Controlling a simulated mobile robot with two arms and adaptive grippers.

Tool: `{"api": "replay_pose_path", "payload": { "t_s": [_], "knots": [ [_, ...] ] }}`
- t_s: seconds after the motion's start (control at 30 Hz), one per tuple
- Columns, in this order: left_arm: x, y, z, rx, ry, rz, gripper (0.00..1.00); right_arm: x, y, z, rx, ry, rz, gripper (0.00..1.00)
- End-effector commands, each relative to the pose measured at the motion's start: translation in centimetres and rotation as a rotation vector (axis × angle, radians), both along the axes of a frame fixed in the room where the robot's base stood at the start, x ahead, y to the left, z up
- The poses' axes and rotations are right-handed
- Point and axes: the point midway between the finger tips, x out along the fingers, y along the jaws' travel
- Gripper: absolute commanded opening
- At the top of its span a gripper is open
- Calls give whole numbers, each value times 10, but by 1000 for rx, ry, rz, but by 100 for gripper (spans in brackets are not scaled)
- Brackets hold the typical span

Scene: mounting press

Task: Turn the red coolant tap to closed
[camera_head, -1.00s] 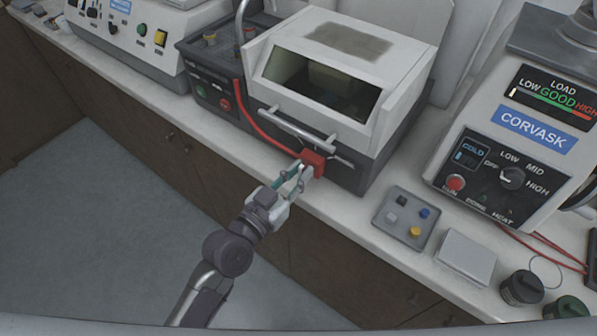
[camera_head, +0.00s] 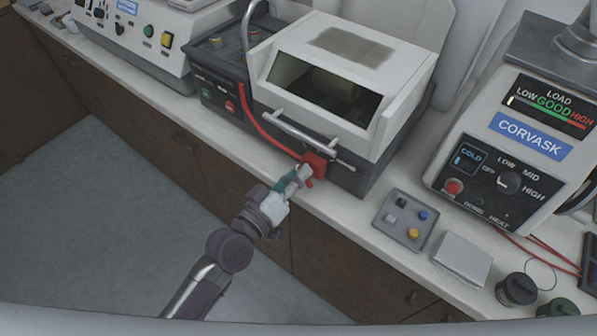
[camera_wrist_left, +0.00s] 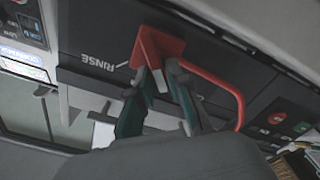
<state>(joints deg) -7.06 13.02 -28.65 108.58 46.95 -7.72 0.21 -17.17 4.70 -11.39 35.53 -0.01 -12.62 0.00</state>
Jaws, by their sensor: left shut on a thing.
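The red coolant tap (camera_head: 316,164) is on the lower front of the white and grey cutting machine, near its right corner. A red hose (camera_head: 262,132) runs from it up to the left. My left gripper (camera_head: 303,176) is at the tap, shut on its handle, which the fingers mostly hide. A small red end shows just below the fingertips. In the left wrist view the red tap body (camera_wrist_left: 160,45) is just beyond the fingers (camera_wrist_left: 165,80), next to the word RINSE. I cannot read the handle's exact angle. My right gripper is not in view.
A silver bar handle (camera_head: 300,131) crosses the machine front just above the tap. To the right are a grey tray (camera_head: 388,238) with small coloured pieces, a white box (camera_head: 462,259) and the CORVASK press (camera_head: 500,165). The bench front edge runs under my arm.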

Motion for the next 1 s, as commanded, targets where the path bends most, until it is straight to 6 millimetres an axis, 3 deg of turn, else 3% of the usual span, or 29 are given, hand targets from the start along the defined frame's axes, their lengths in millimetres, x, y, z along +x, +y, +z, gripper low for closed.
{"api": "replay_pose_path", "payload": {
  "t_s": [0.77,0.8,0.9,1.0],
  "knots": [
    [1,1,0,-89,61,1,0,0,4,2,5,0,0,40],
    [1,1,0,-89,61,1,22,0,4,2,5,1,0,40],
    [1,1,0,-89,61,1,39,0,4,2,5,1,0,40],
    [1,1,0,-88,62,1,40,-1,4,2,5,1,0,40]
  ]
}}
